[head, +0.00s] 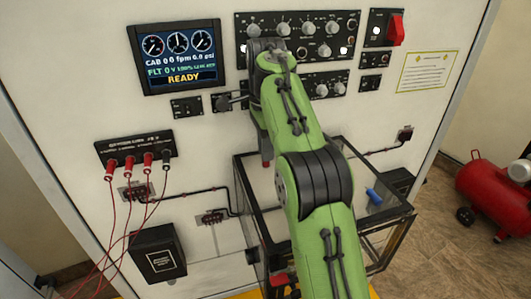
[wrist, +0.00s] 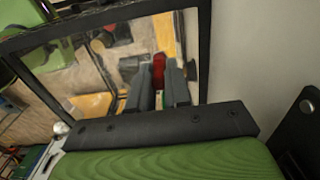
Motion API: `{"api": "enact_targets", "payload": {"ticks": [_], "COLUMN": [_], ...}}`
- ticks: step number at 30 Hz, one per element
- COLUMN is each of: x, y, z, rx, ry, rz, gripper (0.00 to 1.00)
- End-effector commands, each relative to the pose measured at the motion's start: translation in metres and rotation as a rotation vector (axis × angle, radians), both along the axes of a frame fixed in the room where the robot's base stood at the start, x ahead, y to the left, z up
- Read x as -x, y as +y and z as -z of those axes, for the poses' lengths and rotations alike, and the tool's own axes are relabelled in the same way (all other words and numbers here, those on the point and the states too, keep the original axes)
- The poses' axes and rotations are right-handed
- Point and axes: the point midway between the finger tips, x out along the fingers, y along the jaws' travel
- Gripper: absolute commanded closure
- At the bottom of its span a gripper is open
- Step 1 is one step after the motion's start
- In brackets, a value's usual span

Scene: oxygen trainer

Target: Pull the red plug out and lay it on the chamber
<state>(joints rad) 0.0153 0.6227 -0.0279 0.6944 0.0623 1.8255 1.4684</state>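A red plug (wrist: 160,66) shows in the wrist view between the tips of my gripper (wrist: 161,80). The two grey fingers stand close on both sides of it, and it appears gripped. In the head view my arm hides the gripper; a small red piece (head: 266,160) shows just left of the arm, over the back of the chamber. The chamber (head: 248,207) is a dark-framed clear box against the panel. Its frame (wrist: 203,50) and clear pane lie beyond the fingers in the wrist view. I cannot tell the plug's height above the pane.
A blue cylinder (head: 373,196) is at the chamber's right. Red-tipped leads (head: 130,162) hang from a jack block at the left. A black box (head: 158,252) is below them. The display (head: 177,56) reads READY. A red compressor (head: 495,190) stands at far right.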

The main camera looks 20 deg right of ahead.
Motion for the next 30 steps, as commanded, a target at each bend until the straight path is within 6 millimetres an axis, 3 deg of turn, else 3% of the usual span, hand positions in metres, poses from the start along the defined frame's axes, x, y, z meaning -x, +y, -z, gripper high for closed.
{"api": "enact_targets", "payload": {"ticks": [30], "x": [0.0], "y": [0.0], "z": [-0.023], "rx": [0.0], "ry": [-0.001], "rz": [0.0], "gripper": [1.0]}}
